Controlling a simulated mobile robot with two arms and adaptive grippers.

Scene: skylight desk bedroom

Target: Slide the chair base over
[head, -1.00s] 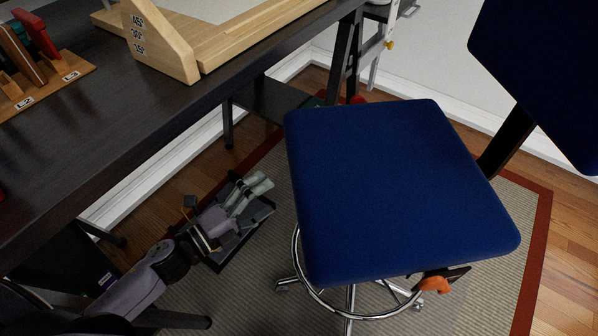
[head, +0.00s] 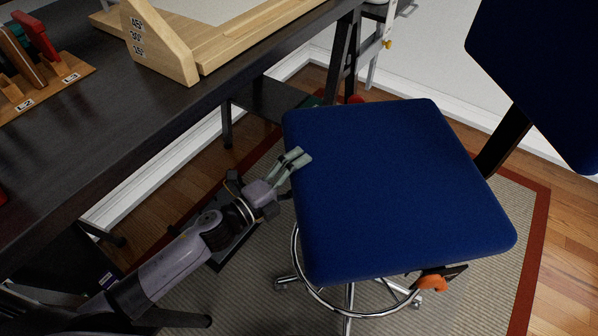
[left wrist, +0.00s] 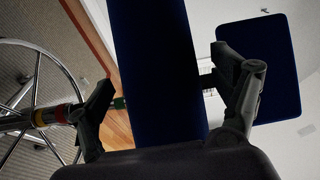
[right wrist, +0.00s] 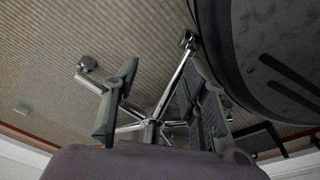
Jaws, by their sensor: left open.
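The chair has a blue seat (head: 400,190) above a chrome base (head: 349,300) with a foot ring, legs and casters. My left gripper (head: 300,157) is at the seat's left edge, fingers open. In the left wrist view the seat (left wrist: 155,70) shows edge-on between the spread fingers, with a gap on the right side; contact cannot be told. The chrome base (left wrist: 38,85) is at the left there. In the right wrist view my right gripper (right wrist: 160,80) is open, with the chrome legs (right wrist: 152,125) showing beyond and between its fingers. The right gripper is not visible in the head view.
A dark desk (head: 90,130) runs along the left, with a wooden angle jig (head: 160,45) and a labelled wooden rack (head: 45,85) on it. The chair's blue backrest (head: 540,80) stands at the upper right. A striped rug (head: 240,300) with a red border lies below.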

